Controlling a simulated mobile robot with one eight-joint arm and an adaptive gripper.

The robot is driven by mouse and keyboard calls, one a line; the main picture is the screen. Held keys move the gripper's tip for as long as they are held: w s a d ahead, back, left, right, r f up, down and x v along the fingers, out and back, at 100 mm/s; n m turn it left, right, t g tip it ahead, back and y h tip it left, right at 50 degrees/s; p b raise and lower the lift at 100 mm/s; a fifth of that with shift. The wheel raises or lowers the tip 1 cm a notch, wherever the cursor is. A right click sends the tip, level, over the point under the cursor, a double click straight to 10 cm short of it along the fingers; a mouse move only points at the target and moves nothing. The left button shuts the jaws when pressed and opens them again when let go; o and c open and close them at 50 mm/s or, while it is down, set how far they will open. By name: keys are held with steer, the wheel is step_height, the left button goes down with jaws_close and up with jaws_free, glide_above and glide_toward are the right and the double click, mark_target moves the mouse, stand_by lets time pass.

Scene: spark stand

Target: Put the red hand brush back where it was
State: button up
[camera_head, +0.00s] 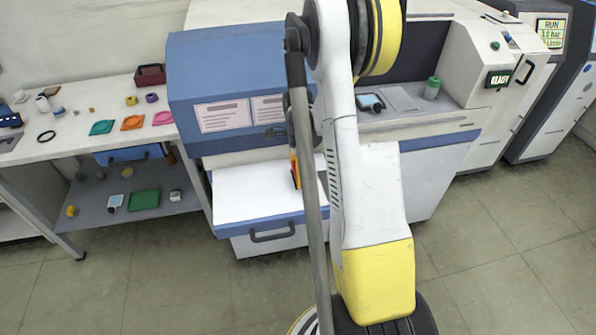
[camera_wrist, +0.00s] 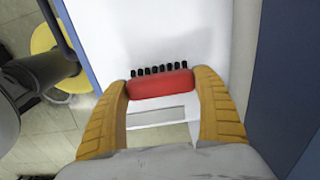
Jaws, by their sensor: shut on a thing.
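My gripper (camera_wrist: 163,84) has its two yellow fingers closed on the ends of the red hand brush (camera_wrist: 160,85) in the wrist view. The brush lies crosswise between the fingers, its row of black bristles pointing to the top of the picture. Behind it is a white surface (camera_wrist: 175,35); I cannot tell whether the brush touches it. In the head view, a small orange and red patch (camera_head: 294,168) of gripper or brush shows beside my arm, over the white shelf (camera_head: 250,195) of the blue-fronted machine; my arm hides the rest.
The blue cover (camera_head: 215,75) of the machine stands just above the white shelf. A shelf handle (camera_head: 272,237) juts out at the front. A workbench (camera_head: 85,135) with coloured trays and small items stands at the left. A green jar (camera_head: 432,88) stands right of my arm. The floor in front is clear.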

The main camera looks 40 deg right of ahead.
steer(key=shift+f+b, duration=0.35)
steer(key=shift+f, duration=0.15)
steer(key=o, duration=1.1)
step_height(320, 180, up, 12)
steer(key=s+a+r+n+t+h, duration=0.1)
steer(key=a+r+n, duration=0.4)
steer(key=a, duration=0.3)
steer(key=s+a+r+n+t, duration=0.2)
steer(key=a+r+n, duration=0.3)
steer(key=a+n, duration=0.15)
steer(key=s+a+r+n+t, duration=0.1)
steer(key=s+a+n+t, duration=0.1)
steer(key=s+a+n, duration=0.2)
steer(key=s+a+n+t+y, duration=0.1)
steer(key=s+a+n, duration=0.3)
steer(key=a+n, duration=0.5)
steer(key=shift+s+a+r+t, duration=0.4)
steer(key=shift+a+t, duration=0.2)
steer(key=shift+a, duration=0.3)
